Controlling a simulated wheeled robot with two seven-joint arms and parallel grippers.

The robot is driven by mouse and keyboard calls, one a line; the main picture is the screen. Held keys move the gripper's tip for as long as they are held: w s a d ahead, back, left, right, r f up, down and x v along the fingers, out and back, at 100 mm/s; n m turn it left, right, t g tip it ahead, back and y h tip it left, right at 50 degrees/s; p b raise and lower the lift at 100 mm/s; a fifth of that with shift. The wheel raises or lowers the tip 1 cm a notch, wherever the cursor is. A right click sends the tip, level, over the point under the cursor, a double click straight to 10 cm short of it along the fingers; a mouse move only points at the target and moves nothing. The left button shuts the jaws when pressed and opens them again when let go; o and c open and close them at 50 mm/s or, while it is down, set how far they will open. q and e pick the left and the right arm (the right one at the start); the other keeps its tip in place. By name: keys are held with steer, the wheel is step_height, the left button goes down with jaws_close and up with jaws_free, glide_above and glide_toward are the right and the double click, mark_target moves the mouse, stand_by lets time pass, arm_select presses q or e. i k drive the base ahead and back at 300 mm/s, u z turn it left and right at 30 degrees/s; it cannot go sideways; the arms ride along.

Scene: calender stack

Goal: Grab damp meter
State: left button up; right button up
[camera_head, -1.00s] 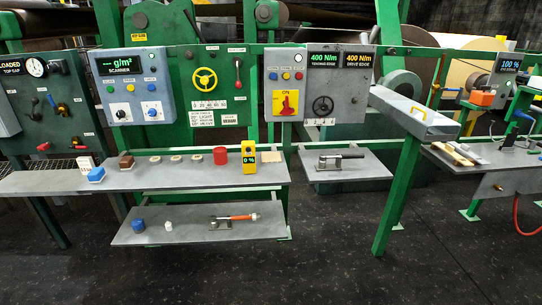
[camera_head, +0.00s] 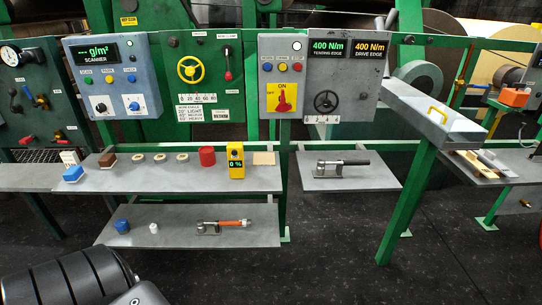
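The damp meter appears to be the yellow handheld device (camera_head: 235,160) with a dark display reading 0 %. It stands upright near the right end of the upper grey shelf (camera_head: 187,185), just right of a red cylinder (camera_head: 207,156). Nothing is touching it from my side. Neither of my grippers is in view. A dark ribbed part and a grey piece, which look like part of my own arm, show at the bottom left, well short of the shelves.
Left of the red cylinder are several pale discs, a brown block (camera_head: 108,159) and a blue-based item (camera_head: 73,173). A flat tan square (camera_head: 264,158) lies right of the meter. The lower shelf (camera_head: 172,238) holds an orange-handled tool (camera_head: 223,225). A green post rises right of the shelves.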

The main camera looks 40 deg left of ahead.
mark_target(236, 164)
steer(key=u, duration=0.2)
steer(key=i, duration=0.85)
steer(key=u, duration=0.55)
